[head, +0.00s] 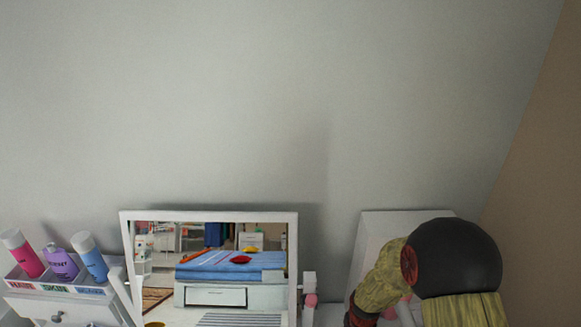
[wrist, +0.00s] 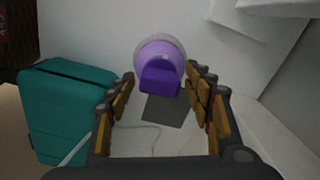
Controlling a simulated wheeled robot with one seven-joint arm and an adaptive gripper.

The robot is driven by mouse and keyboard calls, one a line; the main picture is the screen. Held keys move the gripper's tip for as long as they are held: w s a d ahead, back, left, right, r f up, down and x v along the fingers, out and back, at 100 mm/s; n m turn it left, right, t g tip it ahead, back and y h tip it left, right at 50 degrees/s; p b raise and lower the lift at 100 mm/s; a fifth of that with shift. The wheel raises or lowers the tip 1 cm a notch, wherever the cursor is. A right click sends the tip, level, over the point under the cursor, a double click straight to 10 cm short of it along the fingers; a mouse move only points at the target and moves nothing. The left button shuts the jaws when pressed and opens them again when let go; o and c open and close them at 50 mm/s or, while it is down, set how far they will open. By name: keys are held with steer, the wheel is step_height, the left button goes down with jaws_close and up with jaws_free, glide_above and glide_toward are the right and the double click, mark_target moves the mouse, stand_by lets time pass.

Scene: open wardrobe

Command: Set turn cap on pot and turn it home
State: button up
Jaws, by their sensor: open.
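In the wrist view a round lilac piece (wrist: 160,55) with a pale, see-through-looking rim and a darker purple block (wrist: 160,81) on its near side shows at the fingertips. It looks like the turn cap; I cannot tell whether a pot is under it. My gripper (wrist: 161,80) is open, one finger on either side of the purple block, with no clear contact. In the head view only my arm shows at lower right; my gripper, the cap and the pot cannot be made out there.
A teal box (wrist: 68,115) stands left of my gripper in the wrist view. A dark grey square (wrist: 168,112) lies below the cap. In the head view a white-framed mirror (head: 209,217) stands at bottom centre, and a rack (head: 60,288) of bottles at left.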

steer(key=n, duration=0.7)
steer(key=shift+n, duration=0.3)
steer(key=n, duration=0.6)
steer(key=shift+n, duration=0.3)
steer(key=shift+c, duration=1.4)
jaws_close()
